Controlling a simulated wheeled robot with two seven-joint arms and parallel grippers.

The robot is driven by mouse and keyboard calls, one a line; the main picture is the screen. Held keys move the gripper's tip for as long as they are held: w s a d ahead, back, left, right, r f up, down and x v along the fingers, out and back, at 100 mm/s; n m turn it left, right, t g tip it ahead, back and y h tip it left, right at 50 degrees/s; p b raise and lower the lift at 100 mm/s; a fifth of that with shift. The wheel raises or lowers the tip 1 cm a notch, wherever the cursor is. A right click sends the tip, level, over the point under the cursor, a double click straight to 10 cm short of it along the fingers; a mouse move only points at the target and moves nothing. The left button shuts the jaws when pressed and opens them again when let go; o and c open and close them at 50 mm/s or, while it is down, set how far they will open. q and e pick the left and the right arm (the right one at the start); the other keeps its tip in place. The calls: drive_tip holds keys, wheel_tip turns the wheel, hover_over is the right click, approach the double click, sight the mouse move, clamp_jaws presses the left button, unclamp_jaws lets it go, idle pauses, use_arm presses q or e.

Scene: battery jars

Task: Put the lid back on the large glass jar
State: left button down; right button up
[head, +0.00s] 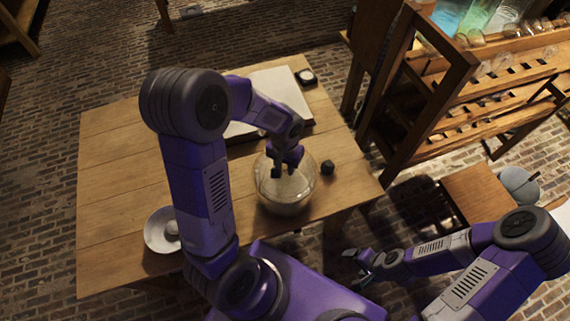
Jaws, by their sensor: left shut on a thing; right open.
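The large glass jar (300,200) stands upright on the wooden table near its front right. It is clear and rounded, with something pale inside or showing through it. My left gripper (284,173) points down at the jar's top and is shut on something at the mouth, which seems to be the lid. The lid is hard to make out against the clear glass and partly hidden by the fingers, so I cannot tell whether it touches the rim. My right gripper (357,267) is open and empty, low beyond the table's front edge.
A wooden rack (480,95) stands to the right. The table's left is clear.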

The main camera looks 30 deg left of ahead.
use_arm(q)
drive_tip(key=shift+c, duration=1.1)
unclamp_jaws()
drive_tip(key=shift+r+p, duration=2.7)
drive_tip(key=shift+r, duration=0.85)
drive_tip(key=shift+c, duration=0.4)
clamp_jaws()
